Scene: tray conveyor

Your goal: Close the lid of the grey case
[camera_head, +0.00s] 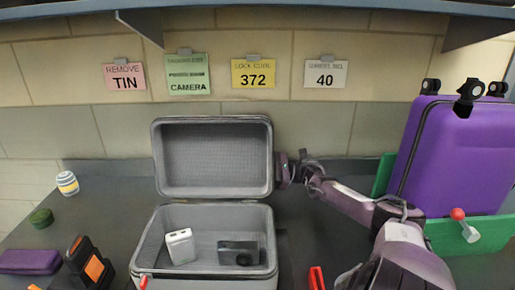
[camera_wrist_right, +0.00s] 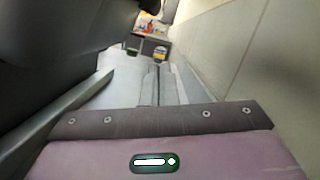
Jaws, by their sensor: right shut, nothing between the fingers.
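The grey case (camera_head: 147,235) stands open on the counter. Its lid (camera_head: 214,122) is upright at the back, its ribbed inside facing me. A white box-shaped item (camera_head: 180,246) and a dark grey camera-like item (camera_head: 239,252) lie in the case. My right gripper (camera_head: 283,169) is at the right edge of the lid, near its lower half; whether it touches the lid I cannot tell. In the right wrist view its fingers (camera_wrist_right: 159,87) are together and empty, with a dark grey surface (camera_wrist_right: 55,40) close by on the left. My left gripper is not in view.
A purple suitcase (camera_head: 456,150) stands right on a green tray (camera_head: 452,238), beside a red-knobbed lever (camera_head: 466,226). The tiled wall (camera_head: 300,130) is close behind the lid.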

